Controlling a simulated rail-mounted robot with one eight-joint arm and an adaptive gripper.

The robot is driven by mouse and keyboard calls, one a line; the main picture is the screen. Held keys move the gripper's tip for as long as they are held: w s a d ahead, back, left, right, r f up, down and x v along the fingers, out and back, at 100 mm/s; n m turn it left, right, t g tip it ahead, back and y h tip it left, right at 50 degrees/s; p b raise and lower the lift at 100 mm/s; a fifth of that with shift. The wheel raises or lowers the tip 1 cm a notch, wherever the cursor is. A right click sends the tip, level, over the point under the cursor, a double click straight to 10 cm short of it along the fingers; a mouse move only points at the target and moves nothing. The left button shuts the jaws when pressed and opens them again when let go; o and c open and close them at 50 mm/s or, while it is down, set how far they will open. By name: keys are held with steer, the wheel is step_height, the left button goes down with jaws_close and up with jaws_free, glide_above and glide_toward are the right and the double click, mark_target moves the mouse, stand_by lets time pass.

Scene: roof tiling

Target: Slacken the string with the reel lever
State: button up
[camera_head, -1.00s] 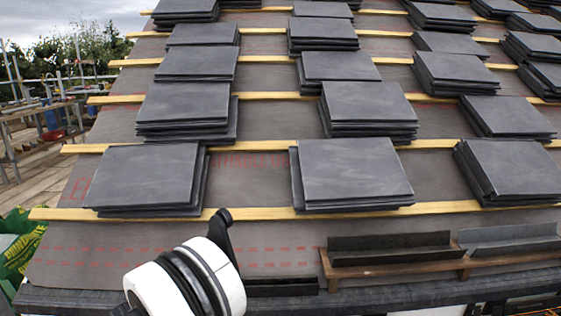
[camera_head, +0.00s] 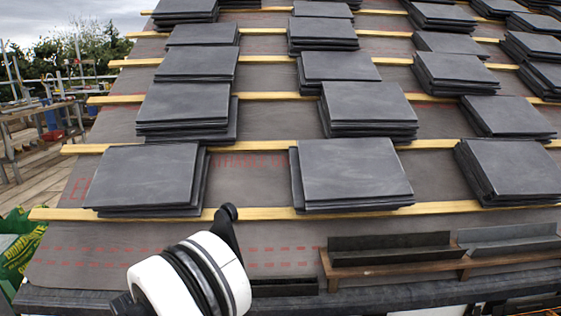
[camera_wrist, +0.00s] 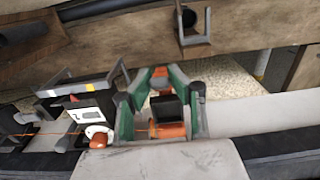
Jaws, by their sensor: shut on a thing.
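My gripper (camera_wrist: 161,92) shows in the wrist view, its green-sided fingers shut around a dark block with orange parts (camera_wrist: 167,112). This looks like part of the reel with its lever, but the fingers hide much of it. An orange string (camera_wrist: 58,133) runs left from there, past a white and black box (camera_wrist: 88,112) with yellow marks. The string looks straight, but its tension is hard to judge. In the head view only my white and black arm links show. The gripper, reel and string are out of sight there.
Stacks of grey slates (camera_head: 355,172) sit on wooden battens (camera_head: 75,213) up the roof. A wooden rack with dark angled pieces (camera_head: 390,250) stands at the lower right. In the wrist view, a timber board (camera_wrist: 130,38) with a metal bracket (camera_wrist: 193,32) lies beyond the fingers.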

steer(key=shift+w+r, duration=0.3)
steer(key=shift+w, duration=0.3)
steer(key=shift+w+r, duration=0.1)
steer(key=shift+w, duration=0.4)
steer(key=shift+w+a, duration=0.1)
steer(key=shift+w, duration=0.15)
steer(key=o, duration=0.6)
steer(key=shift+r, duration=0.1)
